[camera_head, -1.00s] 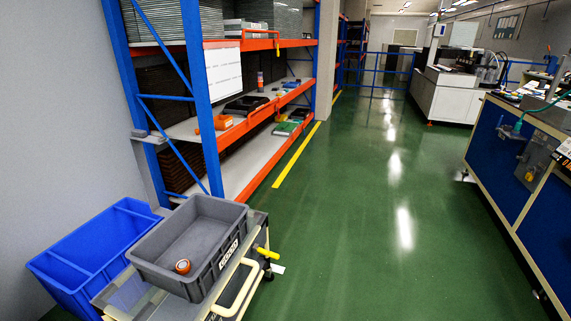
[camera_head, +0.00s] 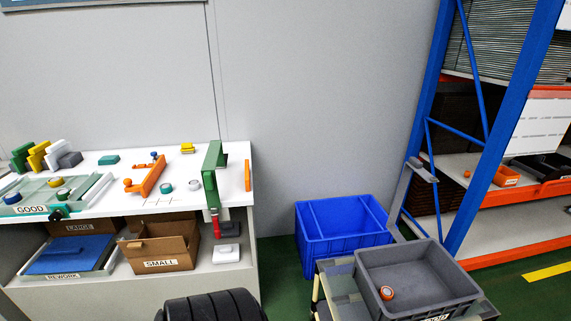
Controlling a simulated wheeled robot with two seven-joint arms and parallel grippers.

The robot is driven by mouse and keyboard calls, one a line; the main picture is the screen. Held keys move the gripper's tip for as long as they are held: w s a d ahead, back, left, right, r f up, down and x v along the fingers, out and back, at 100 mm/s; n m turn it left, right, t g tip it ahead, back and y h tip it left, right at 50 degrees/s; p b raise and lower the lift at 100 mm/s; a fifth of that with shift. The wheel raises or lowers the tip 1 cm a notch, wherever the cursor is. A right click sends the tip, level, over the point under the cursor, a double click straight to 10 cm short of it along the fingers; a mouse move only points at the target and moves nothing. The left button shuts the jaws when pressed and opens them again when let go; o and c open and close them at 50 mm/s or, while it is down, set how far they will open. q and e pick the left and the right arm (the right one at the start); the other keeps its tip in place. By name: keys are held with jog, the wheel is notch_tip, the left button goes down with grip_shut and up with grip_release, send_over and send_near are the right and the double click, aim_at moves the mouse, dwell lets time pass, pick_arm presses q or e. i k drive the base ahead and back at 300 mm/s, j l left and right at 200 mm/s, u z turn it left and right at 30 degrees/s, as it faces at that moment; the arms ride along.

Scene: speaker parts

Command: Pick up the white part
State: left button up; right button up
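Several white or pale parts show. A small whitish round part (camera_head: 195,185) lies on the white tabletop, right of a teal round part (camera_head: 166,188). A white part (camera_head: 226,253) sits on the shelf below, in front of a dark grey part (camera_head: 227,229). A white block (camera_head: 54,147) stands at the table's back left beside yellow and grey blocks. I cannot tell which one the task means. Neither of my grippers is in view.
An orange fixture (camera_head: 149,180) and a green upright stand (camera_head: 213,165) are on the table (camera_head: 110,205). A SMALL box (camera_head: 160,248) sits below. Right are a blue bin (camera_head: 343,228) and a grey crate (camera_head: 405,255) holding an orange-and-white round part (camera_head: 387,293).

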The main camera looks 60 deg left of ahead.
aim_at(194, 184)
jog(key=u, duration=2.85)
jog(key=i+j+z, duration=0.1)
jog(key=z, duration=0.4)
jog(key=j+z, duration=0.3)
jog(key=z, duration=0.2)
jog(key=i+j+z, duration=0.1)
jog(key=j+z, duration=0.15)
jog(key=z, duration=0.25)
jog(key=j+z, duration=0.25)
jog(key=z, duration=0.2)
